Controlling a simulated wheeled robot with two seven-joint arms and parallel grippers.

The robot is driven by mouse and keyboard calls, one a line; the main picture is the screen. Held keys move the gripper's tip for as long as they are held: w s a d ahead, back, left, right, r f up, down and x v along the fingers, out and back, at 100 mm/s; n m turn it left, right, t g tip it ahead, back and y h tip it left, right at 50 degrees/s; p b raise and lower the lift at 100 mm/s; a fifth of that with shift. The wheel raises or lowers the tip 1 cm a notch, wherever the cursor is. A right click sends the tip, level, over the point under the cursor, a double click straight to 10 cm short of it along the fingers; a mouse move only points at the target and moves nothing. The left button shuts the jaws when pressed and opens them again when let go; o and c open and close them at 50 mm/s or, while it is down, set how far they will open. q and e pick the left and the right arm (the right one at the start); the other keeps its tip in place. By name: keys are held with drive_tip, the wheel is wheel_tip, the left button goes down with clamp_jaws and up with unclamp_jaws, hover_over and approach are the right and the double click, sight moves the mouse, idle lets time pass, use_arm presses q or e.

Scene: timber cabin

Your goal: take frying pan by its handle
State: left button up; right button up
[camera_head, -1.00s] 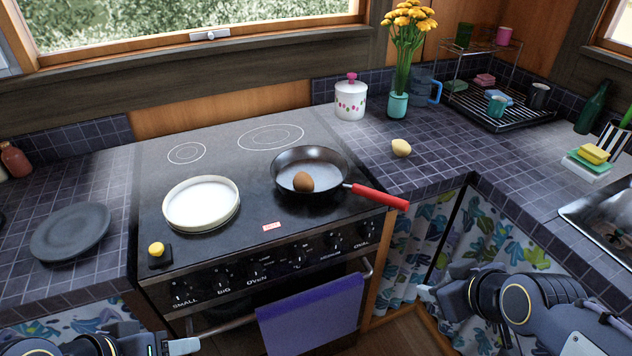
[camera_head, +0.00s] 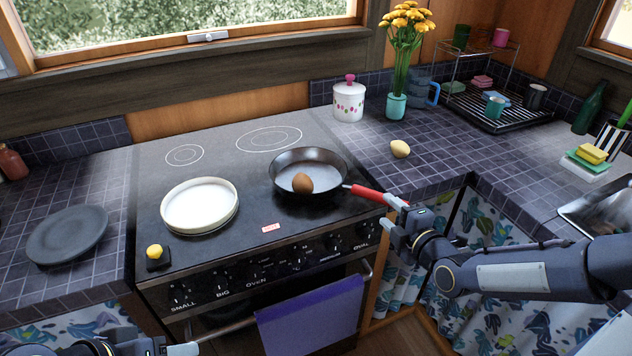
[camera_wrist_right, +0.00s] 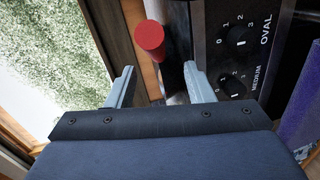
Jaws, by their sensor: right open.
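The black frying pan (camera_head: 307,164) sits on the right part of the stove top with a brown egg (camera_head: 302,182) in it. Its red handle (camera_head: 368,194) points right, over the stove's front edge. My right gripper (camera_head: 392,213) is open at the handle's end. In the right wrist view the round end of the red handle (camera_wrist_right: 150,40) shows ahead, between the lines of the two open fingers (camera_wrist_right: 160,88), nearer the left one. I cannot tell whether they touch it. My left gripper (camera_head: 180,349) is at the bottom left edge, only partly in view, away from the pan.
A cream round dish (camera_head: 200,204) stands on the stove left of the pan. A pale egg (camera_head: 400,149) lies on the tiled counter right of the pan. A purple towel (camera_head: 308,314) hangs on the oven rail below. Stove knobs (camera_wrist_right: 239,37) are close to my right fingers.

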sight(378, 200)
drive_tip(key=p+x, duration=0.1)
drive_tip(key=x, duration=0.2)
drive_tip(key=p+x, duration=0.1)
drive_tip(key=x, duration=0.2)
drive_tip(key=shift+w+r, duration=0.15)
drive_tip(key=shift+w, duration=0.25)
clamp_jaws()
drive_tip(key=shift+r, duration=0.15)
